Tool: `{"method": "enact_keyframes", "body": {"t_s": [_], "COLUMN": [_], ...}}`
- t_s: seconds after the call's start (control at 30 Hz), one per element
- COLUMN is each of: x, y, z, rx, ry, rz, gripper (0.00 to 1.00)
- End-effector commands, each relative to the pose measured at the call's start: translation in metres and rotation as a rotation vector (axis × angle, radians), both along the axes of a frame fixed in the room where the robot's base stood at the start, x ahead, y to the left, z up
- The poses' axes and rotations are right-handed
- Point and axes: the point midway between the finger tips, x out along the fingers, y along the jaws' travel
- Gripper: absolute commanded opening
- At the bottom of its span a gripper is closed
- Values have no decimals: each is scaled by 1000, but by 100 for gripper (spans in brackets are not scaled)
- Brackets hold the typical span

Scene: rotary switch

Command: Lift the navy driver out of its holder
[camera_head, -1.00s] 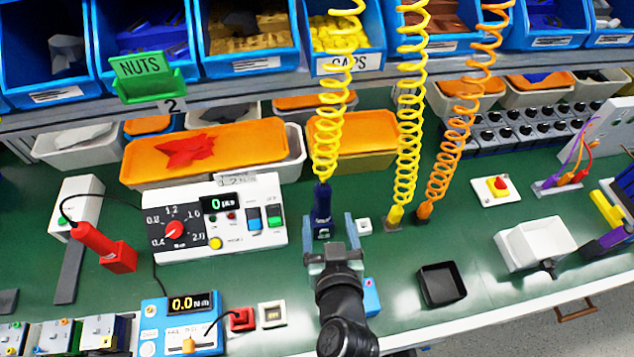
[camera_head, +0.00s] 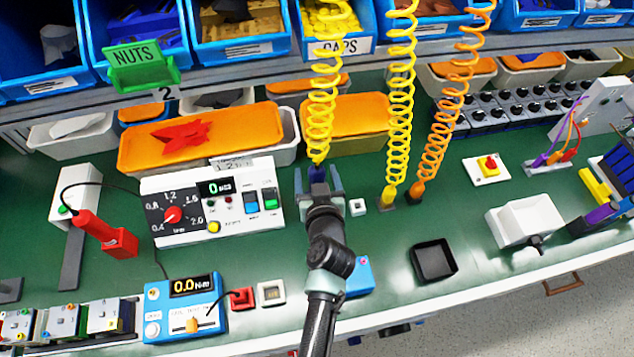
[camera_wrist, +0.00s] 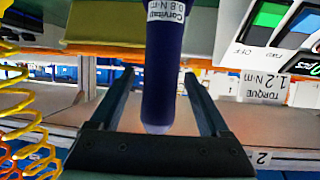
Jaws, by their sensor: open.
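The navy driver (camera_wrist: 163,75) hangs between the two open fingers of my gripper (camera_wrist: 165,105) in the wrist view, with a white label on its body and a pale rounded end near the palm. A gap shows on each side of it. In the head view my gripper (camera_head: 318,182) stands around the driver, and only the driver's top (camera_head: 317,171) shows, under a coiled yellow cord (camera_head: 321,110). My arm hides the rest of the driver and its holder.
The white controller box (camera_head: 215,205) with a red dial stands close to the left. Two more coiled cords, yellow (camera_head: 400,100) and orange (camera_head: 445,130), hang to the right. A small white block (camera_head: 357,207) and a black tray (camera_head: 434,261) lie right of my arm.

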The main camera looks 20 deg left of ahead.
Motion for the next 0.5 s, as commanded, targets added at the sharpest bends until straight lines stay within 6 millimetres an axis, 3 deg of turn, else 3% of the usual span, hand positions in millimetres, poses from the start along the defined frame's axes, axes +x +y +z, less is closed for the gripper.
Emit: {"method": "enact_keyframes", "body": {"t_s": [0.2, 0.43, 0.5], "x": [13, 13, 13], "y": [7, 7, 7], "z": [-6, -6, -6], "rx": [1, 1, 0], "ry": [1, -1, 0], "rz": [-2, -2, -2], "gripper": [80, 80, 71]}}
